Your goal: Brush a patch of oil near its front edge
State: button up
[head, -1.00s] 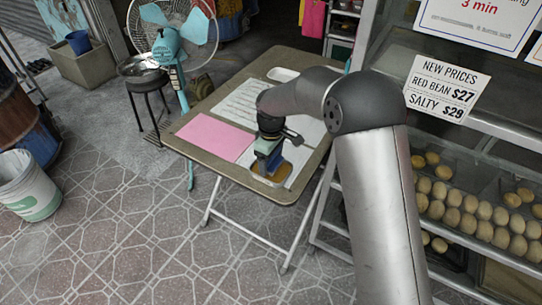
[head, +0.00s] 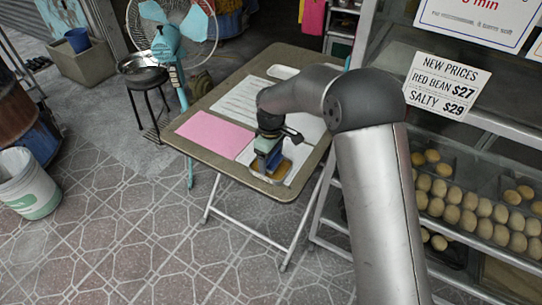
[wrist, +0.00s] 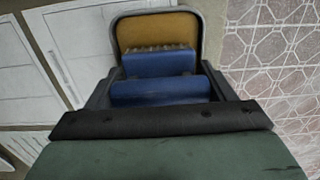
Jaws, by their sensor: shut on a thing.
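My gripper (head: 268,150) is shut on a brush with a blue body (wrist: 160,63), over the near right corner of the folding table. The brush's pale bristle row (wrist: 158,48) points down at a small grey-rimmed tray (wrist: 115,38) with an amber oil surface (wrist: 158,30). The bristles overlap the oil in the wrist view; I cannot tell whether they touch it. In the head view the amber oil (head: 283,168) shows to the right of the brush, and the gripper and brush hide part of it.
The folding table (head: 196,147) carries a pink sheet (head: 216,133), printed white sheets (head: 238,100) and a white dish (head: 283,72). A shelf of round buns (head: 470,205) stands close on the right. A fan (head: 166,45) and stool (head: 143,70) stand behind left.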

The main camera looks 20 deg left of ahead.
jog(key=shift+s+d+f+b, duration=0.15)
jog(key=shift+f+b, duration=0.25)
jog(key=shift+f, duration=0.35)
dwell(1.8)
jog(key=shift+r+p, duration=2.2)
jog(key=shift+r, duration=1.55)
